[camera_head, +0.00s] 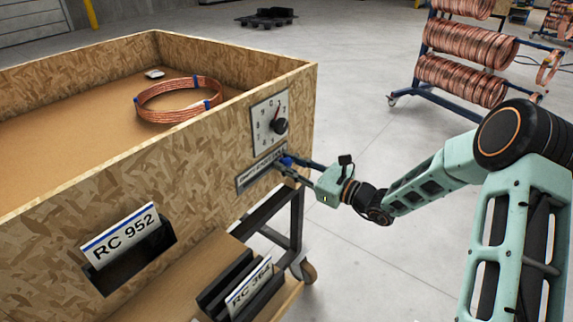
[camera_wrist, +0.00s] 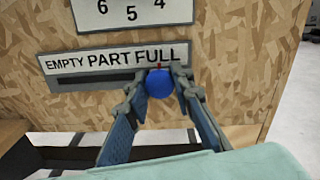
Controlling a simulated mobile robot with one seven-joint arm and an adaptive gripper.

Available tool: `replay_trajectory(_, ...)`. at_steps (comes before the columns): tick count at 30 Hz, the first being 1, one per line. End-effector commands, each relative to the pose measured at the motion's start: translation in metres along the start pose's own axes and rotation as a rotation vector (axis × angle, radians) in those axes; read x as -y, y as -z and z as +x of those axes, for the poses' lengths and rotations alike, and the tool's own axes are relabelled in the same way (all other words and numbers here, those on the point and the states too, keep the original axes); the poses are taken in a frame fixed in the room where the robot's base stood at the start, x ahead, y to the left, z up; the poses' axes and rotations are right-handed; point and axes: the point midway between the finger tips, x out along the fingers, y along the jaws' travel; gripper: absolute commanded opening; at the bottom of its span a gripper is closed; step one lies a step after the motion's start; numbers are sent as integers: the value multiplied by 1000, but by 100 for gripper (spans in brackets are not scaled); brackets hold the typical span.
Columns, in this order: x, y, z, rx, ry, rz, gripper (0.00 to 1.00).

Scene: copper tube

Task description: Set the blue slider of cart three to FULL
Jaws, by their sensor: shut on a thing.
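The blue slider (camera_wrist: 160,84) is a round knob on the grey label plate (camera_wrist: 75,62) marked EMPTY, PART and FULL. My gripper (camera_wrist: 160,79) is shut on the slider, one finger on each side. In the head view my gripper (camera_head: 287,165) reaches the cart's end panel from the right and covers part of the plate. The cart (camera_head: 200,140) is a chipboard box; no cart number can be read.
A numbered dial (camera_head: 268,122) sits above the plate. A copper coil (camera_head: 180,100) lies in the cart. Card RC 952 (camera_head: 121,235) is on the panel, and another card (camera_head: 249,289) stands on the lower shelf. A copper coil rack (camera_head: 460,75) stands behind.

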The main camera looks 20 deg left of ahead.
Motion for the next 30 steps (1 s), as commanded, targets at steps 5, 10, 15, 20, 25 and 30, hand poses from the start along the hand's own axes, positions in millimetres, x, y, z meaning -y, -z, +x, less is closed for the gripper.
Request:
replay_trajectory(5,6,-1,-1,0,12,-3,39)
replay_trajectory(10,4,-1,-1,0,9,-2,40)
replay_trajectory(15,4,0,-4,-1,8,-2,40)
replay_trajectory(20,5,0,-25,-2,11,-1,40)
replay_trajectory(25,5,0,-62,-3,13,-2,40)
replay_trajectory(30,4,-1,-95,-1,12,-2,40)
